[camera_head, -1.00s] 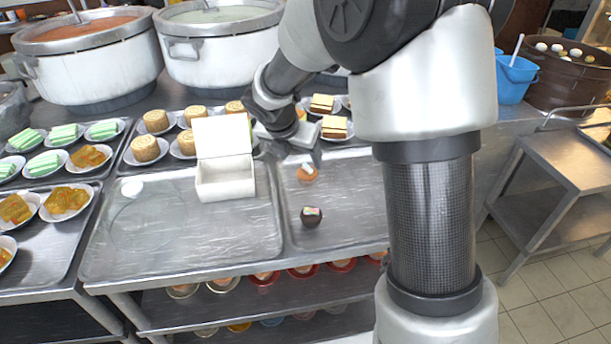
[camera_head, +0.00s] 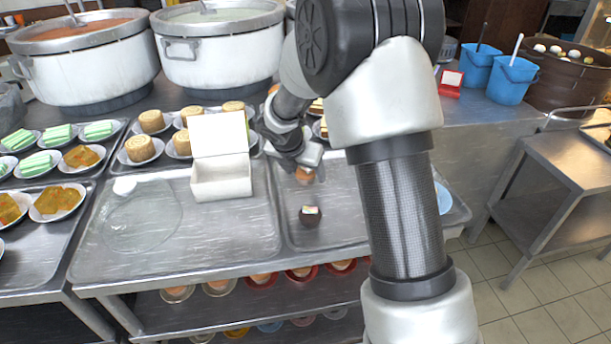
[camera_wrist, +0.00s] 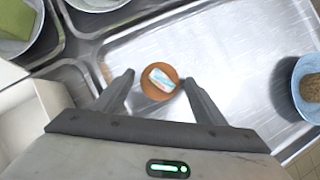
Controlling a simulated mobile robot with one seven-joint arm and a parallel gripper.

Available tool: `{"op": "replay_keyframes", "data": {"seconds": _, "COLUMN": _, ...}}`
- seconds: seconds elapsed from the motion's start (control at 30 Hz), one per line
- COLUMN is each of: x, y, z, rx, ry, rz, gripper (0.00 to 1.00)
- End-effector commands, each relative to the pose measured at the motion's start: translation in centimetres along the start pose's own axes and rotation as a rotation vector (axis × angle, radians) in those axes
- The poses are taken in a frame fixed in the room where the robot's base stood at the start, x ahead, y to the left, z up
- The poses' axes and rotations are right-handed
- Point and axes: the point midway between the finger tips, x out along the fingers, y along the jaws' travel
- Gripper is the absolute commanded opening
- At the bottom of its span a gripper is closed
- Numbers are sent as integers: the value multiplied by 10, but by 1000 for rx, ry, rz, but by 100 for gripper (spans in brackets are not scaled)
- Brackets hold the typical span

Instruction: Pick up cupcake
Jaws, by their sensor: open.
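A small orange-brown cupcake (camera_wrist: 151,92) with a pale blue and white top sits on a metal tray (camera_wrist: 228,60). In the head view the cupcake (camera_head: 304,176) is partly covered by my gripper (camera_head: 306,168). In the wrist view my gripper (camera_wrist: 159,78) is open, with one fingertip on each side of the cupcake. A small gap seems to show on both sides. A second, dark cupcake-like item (camera_head: 310,220) with a pale top stands nearer the front of the same tray (camera_head: 345,225).
An open white box (camera_head: 221,183) stands on the tray to the left. Plates of yellow rolls (camera_head: 151,121) are behind it. A light blue dish (camera_head: 443,198) lies right of my arm. Two big stockpots (camera_head: 218,50) stand at the back. The tray's front is mostly clear.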

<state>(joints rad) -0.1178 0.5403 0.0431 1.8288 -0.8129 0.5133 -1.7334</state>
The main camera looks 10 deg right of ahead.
Motion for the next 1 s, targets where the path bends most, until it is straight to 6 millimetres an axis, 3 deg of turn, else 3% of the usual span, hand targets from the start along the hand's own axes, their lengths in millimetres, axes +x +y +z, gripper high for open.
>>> {"op": "replay_keyframes", "data": {"seconds": 0.07, "x": 0, "y": 0, "z": 0, "rx": 0, "ry": 0, "rz": 0, "gripper": 62}}
{"op": "replay_keyframes", "data": {"seconds": 0.3, "x": 0, "y": 0, "z": 0, "rx": 0, "ry": 1, "rz": 0, "gripper": 23}}
{"op": "replay_keyframes", "data": {"seconds": 0.67, "x": -8, "y": 0, "z": 4, "rx": 1, "ry": 0, "rz": 1, "gripper": 23}}
{"op": "replay_keyframes", "data": {"seconds": 1.0, "x": -65, "y": 0, "z": 37, "rx": 2, "ry": -2, "rz": 2, "gripper": 23}}
